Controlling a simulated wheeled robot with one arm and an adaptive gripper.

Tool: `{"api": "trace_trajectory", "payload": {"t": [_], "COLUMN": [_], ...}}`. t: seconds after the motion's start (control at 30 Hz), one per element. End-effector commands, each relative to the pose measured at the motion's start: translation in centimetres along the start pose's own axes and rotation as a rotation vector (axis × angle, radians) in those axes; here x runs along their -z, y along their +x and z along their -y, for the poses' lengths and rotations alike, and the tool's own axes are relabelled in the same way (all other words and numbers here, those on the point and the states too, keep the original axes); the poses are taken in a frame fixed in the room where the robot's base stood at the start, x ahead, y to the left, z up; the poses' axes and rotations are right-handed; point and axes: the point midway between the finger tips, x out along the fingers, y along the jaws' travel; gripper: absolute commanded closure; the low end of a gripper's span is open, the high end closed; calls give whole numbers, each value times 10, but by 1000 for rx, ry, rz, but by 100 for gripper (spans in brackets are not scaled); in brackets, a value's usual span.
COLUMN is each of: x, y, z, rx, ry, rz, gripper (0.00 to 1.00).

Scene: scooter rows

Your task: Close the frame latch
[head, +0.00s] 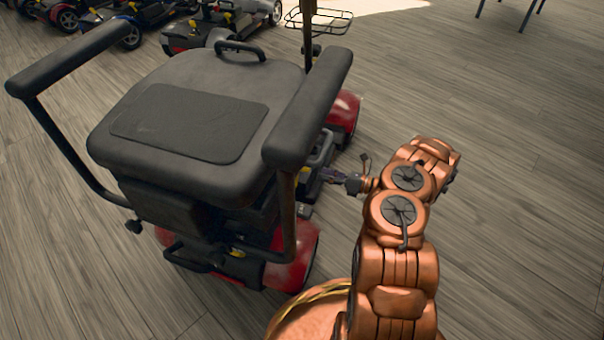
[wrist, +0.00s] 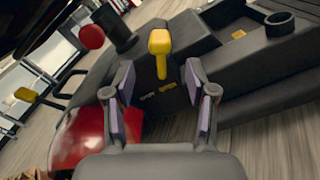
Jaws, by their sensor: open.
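The frame latch is most likely the yellow lever (wrist: 160,50) in the wrist view, standing up from the scooter's dark frame (wrist: 240,85). My gripper (wrist: 160,90) is open, its two fingers with purple pads on either side below the yellow lever. Nothing is between the fingers, and I cannot tell whether they touch the frame. In the head view my gripper (head: 328,175) reaches in from the right beside the scooter, under its armrest. The scooter's folded black seat (head: 195,115) hides most of the frame there.
A red fender (wrist: 80,140) lies at the left of my gripper in the wrist view, with a red knob (wrist: 92,37) above it. The scooter's right armrest (head: 310,105) overhangs near my arm. More scooters (head: 215,25) stand behind. Wooden floor (head: 500,200) is clear on the right.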

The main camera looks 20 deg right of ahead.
Motion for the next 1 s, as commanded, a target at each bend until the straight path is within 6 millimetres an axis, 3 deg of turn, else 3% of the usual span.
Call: {"api": "trace_trajectory", "payload": {"t": [0.17, 0.6, 1.0], "x": [2, 2, 0], "y": [10, 68, 77], "z": [1, 2, 0], "rx": [-3, -1, -1], "ry": [7, 6, 6], "rz": [10, 8, 8], "gripper": [44, 44, 44]}}
